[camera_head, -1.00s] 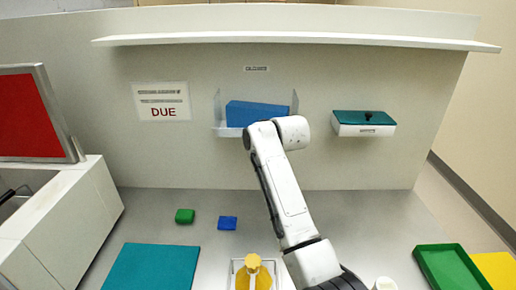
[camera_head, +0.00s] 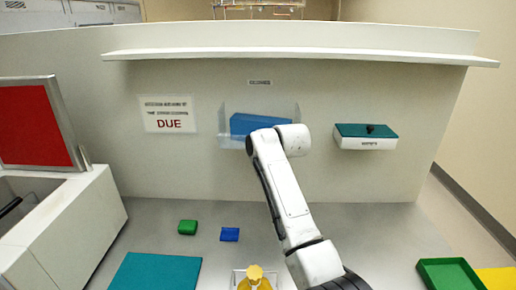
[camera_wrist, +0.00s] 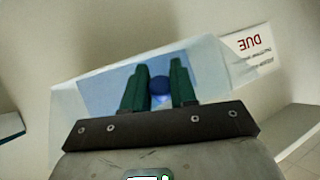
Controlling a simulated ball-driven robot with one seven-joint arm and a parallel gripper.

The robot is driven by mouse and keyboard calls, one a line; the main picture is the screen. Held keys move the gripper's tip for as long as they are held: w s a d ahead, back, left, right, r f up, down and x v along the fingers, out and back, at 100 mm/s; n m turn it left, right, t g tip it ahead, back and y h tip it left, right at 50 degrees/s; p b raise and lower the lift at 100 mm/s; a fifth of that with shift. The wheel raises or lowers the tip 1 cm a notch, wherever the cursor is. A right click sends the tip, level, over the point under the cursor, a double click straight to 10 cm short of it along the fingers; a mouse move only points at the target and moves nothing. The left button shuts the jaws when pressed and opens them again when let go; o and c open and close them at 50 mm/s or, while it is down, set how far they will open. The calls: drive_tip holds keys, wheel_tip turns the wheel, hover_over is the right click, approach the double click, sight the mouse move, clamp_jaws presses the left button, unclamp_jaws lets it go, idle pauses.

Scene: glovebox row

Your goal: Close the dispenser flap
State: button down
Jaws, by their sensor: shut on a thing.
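The dispenser (camera_head: 224,126) is a clear, box-like holder on the back wall. A blue panel (camera_head: 250,123), which looks like its flap, shows inside it, slanted; how far it stands open I cannot tell. In the wrist view the blue panel (camera_wrist: 103,92) lies behind the fingers within the pale, see-through walls. My gripper (camera_wrist: 160,86) has dark green fingers shut on a round blue knob (camera_wrist: 160,89) in front of the panel. In the head view my arm's wrist covers the gripper, the knob and the dispenser's lower right.
A white box with a teal lid (camera_head: 365,130) hangs to the right. A shelf (camera_head: 300,54) runs above. A red panel (camera_head: 38,122) stands at left. Green (camera_head: 187,227) and blue (camera_head: 230,234) blocks, a teal mat (camera_head: 155,272) and a green tray (camera_head: 448,275) lie on the bench.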

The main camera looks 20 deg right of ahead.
drive_tip(key=shift+w+d+r+t, duration=0.1)
drive_tip(key=shift+w+r+t, duration=0.1)
drive_tip(key=shift+r, duration=0.35)
drive_tip(key=shift+w+d+r+t, duration=0.1)
drive_tip(key=shift+r+t, duration=0.1)
drive_tip(key=shift+r, duration=0.35)
drive_tip(key=c, duration=1)
unclamp_jaws()
drive_tip(key=shift+f, duration=0.45)
drive_tip(key=shift+s+r+g+p, duration=0.3)
drive_tip(key=shift+r+p, duration=0.15)
drive_tip(key=shift+p, duration=0.25)
drive_tip(key=shift+s+d+r+p, duration=0.15)
drive_tip(key=shift+s+r+p, duration=0.15)
drive_tip(key=shift+p, duration=0.2)
drive_tip(key=shift+s+d+r+p, duration=0.3)
drive_tip(key=shift+s+r+p, duration=0.35)
drive_tip(key=shift+s+r, duration=0.45)
drive_tip(key=shift+s+d+r+p, duration=0.35)
drive_tip(key=shift+s+r+p, duration=0.4)
drive_tip(key=shift+r, duration=0.7)
drive_tip(key=shift+s+d+r+p, duration=0.3)
drive_tip(key=shift+s+r+p, duration=0.25)
drive_tip(key=shift+s+r, duration=0.6)
